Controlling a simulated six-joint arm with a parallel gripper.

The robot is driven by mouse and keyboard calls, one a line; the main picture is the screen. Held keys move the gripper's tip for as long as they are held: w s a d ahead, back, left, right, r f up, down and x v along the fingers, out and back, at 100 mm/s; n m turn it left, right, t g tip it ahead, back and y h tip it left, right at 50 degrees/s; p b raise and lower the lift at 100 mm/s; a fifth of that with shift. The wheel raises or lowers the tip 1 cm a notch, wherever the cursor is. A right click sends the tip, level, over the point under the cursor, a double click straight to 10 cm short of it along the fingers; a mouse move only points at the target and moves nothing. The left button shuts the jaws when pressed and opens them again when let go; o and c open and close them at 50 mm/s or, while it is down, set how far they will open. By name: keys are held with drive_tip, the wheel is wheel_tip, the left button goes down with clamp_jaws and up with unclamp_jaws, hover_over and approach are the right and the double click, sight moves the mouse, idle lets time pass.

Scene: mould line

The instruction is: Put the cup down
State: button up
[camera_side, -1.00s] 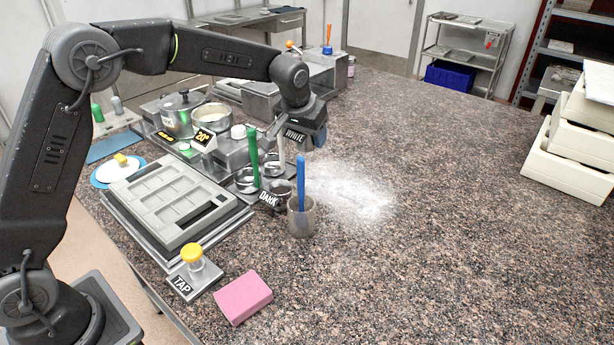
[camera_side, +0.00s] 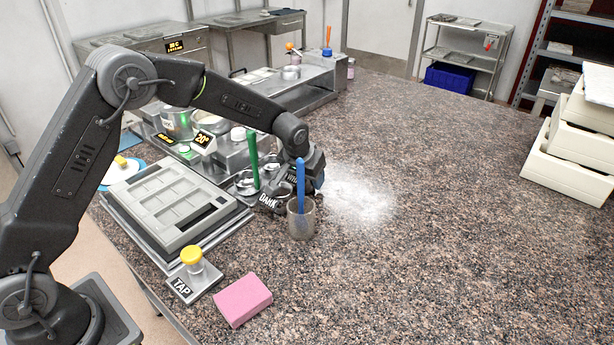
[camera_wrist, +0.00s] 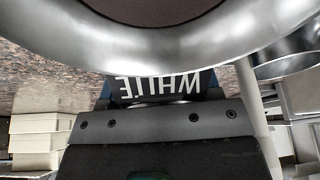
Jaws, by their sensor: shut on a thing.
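My gripper (camera_side: 312,172) is shut on a metal cup (camera_wrist: 150,58). The cup's curved rim and dark brown inside fill the top of the wrist view. A plate lettered WHITE (camera_wrist: 165,88) is at the gripper and reads reversed in the wrist view. In the side view my gripper is low over the counter, behind the beaker with the blue-handled tool and close to the DARK sign. Most of the held cup is hidden there, and I cannot tell whether its base touches anything.
A beaker (camera_side: 302,222) holding a blue-handled tool (camera_side: 301,180) stands in front of my gripper. The DARK sign (camera_side: 270,201) and a metal pot (camera_side: 247,184) are to the left.

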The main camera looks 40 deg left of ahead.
drive_tip(key=shift+f, duration=0.15)
drive_tip(key=o, duration=1)
drive_tip(key=v, duration=1.1)
drive_tip(key=shift+r, duration=0.2)
drive_tip(key=s+a+r+m, duration=0.1)
drive_tip(key=s+r, duration=0.4)
drive_tip(key=s, duration=0.6)
drive_tip(key=s+a+r, duration=0.1)
drive_tip(key=s+r, duration=0.5)
drive_tip(key=s, duration=0.5)
drive_tip(key=shift+m+t+h, duration=0.4)
drive_tip(key=shift+m+t, duration=0.1)
drive_tip(key=shift+t, duration=0.1)
drive_tip(key=s+f, duration=0.1)
drive_tip(key=s, duration=0.5)
drive_tip(key=s+f, duration=0.1)
drive_tip(key=s, duration=0.3)
drive_tip(key=shift+d+f, duration=0.25)
drive_tip(key=shift+f, duration=0.05)
